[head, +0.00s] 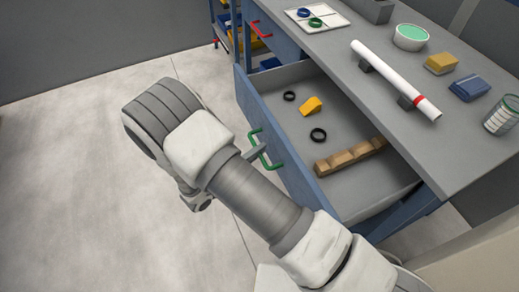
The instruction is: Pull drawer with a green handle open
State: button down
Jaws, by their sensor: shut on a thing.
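The blue drawer front (268,134) carries a green handle (263,152). The drawer stands pulled out from the cabinet, with its grey inside floor (345,125) in view. My gripper (257,151) is at the green handle and shut on it. Only its grey tip shows; the rest is hidden behind my arm. Part of the handle is also covered. In the drawer lie two black rings (318,135), a yellow block (311,106) and a notched wooden rack (351,156).
A drawer with a red handle (260,29) is to the left. On the worktop (345,30) are a white pipe (395,80) on supports, a green-topped bowl (410,37), yellow and blue sponges, a can and a white tray (318,20). Open floor (80,180) lies left.

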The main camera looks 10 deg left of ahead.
jog(key=c, duration=0.8)
grip_release()
jog(key=shift+c, duration=0.2)
jog(key=p+v, duration=0.2)
jog(key=v, duration=1.5)
jog(key=shift+a, duration=0.15)
jog(key=shift+s+r, duration=0.1)
